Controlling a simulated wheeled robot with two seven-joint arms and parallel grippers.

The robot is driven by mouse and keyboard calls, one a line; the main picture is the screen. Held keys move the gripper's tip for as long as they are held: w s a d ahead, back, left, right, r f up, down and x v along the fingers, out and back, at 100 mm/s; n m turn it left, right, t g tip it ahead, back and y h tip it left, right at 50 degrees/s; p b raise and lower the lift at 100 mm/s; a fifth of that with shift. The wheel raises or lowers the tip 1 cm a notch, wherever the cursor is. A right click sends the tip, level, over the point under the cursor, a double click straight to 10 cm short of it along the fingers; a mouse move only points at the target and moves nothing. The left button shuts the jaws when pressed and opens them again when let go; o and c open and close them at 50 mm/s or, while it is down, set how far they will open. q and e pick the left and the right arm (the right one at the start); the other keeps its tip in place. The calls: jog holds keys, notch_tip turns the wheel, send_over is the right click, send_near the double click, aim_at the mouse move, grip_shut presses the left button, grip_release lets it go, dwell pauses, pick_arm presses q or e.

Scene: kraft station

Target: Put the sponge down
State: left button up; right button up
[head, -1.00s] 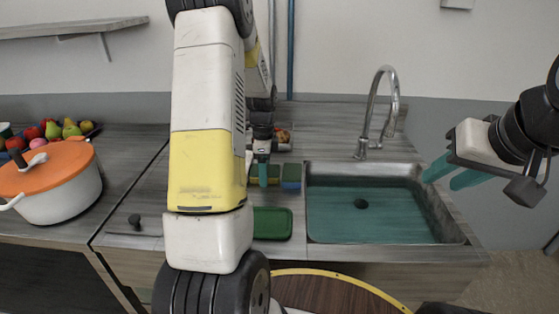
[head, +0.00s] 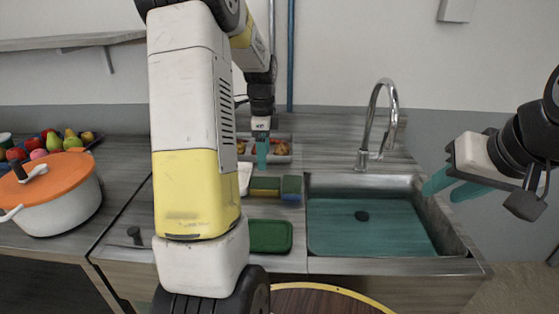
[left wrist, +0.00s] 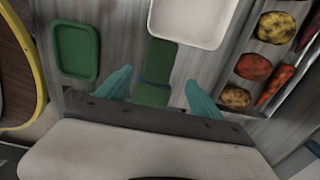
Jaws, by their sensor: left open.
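Green-topped sponges with yellow lower parts (head: 264,192) lie on the counter left of the sink, beside a blue-topped one (head: 291,187). In the left wrist view, two green sponge tops lie end to end, one further up (left wrist: 160,60) and one (left wrist: 150,95) between my fingertips. My left gripper (head: 262,152) is above the sponges, pointing down. Its teal fingers are spread and empty in the left wrist view (left wrist: 158,88). My right gripper (head: 451,186) is in the air right of the sink, fingers apart and empty.
The sink (head: 370,215) with its tap (head: 387,110) is on the right. A green tray (head: 268,236) lies in front of the sponges, a white tray (left wrist: 193,18) beside them. A vegetable tray (head: 280,153) is behind. An orange-lidded pot (head: 60,208) stands left.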

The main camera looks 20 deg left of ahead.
pick_arm(q)
jog(key=s+d+r+n+t, duration=0.3)
jog(key=s+d+r+n, duration=0.25)
jog(key=s+r, duration=0.35)
jog(key=s+d+r+n+t+h, duration=0.1)
jog(key=s+d+r+n, duration=0.1)
jog(key=s, duration=0.5)
jog(key=s+d+r+n+t+h, duration=0.1)
jog(key=s+d+r+n+t, duration=0.1)
jog(key=s+d+n, duration=0.3)
jog(key=shift+s+d+n, duration=0.15)
jog(key=shift+s+n, duration=0.8)
jog(key=shift+s, duration=0.05)
jog(key=shift+o, duration=0.6)
jog(key=shift+w+r, duration=0.1)
